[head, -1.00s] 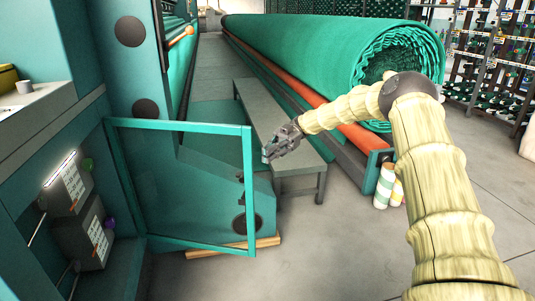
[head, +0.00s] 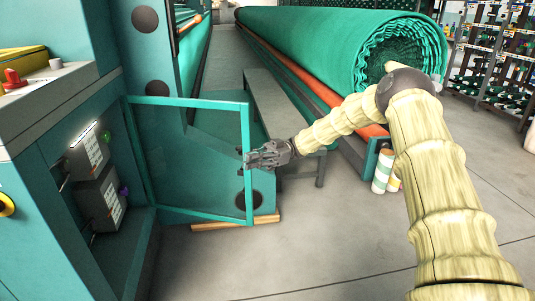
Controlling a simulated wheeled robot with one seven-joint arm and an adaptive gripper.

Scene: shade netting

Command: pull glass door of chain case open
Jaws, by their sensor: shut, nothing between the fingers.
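The glass door (head: 190,212) has a green frame and a clear pane, and it stands swung out from the case (head: 50,215) at the left. Inside the open case are grey boxes with white labels (head: 95,175). My gripper (head: 250,158) is shut and empty at the door's free right edge, by the upright frame bar. A dark handle shows on that bar, partly hidden by my fingers. I cannot tell whether the fingers touch the door. No chain can be made out.
A grey bench (head: 285,110) stands behind my gripper. A large roll of green netting (head: 330,45) lies beyond it. A wooden plank (head: 235,222) lies under the door. The floor in front is clear.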

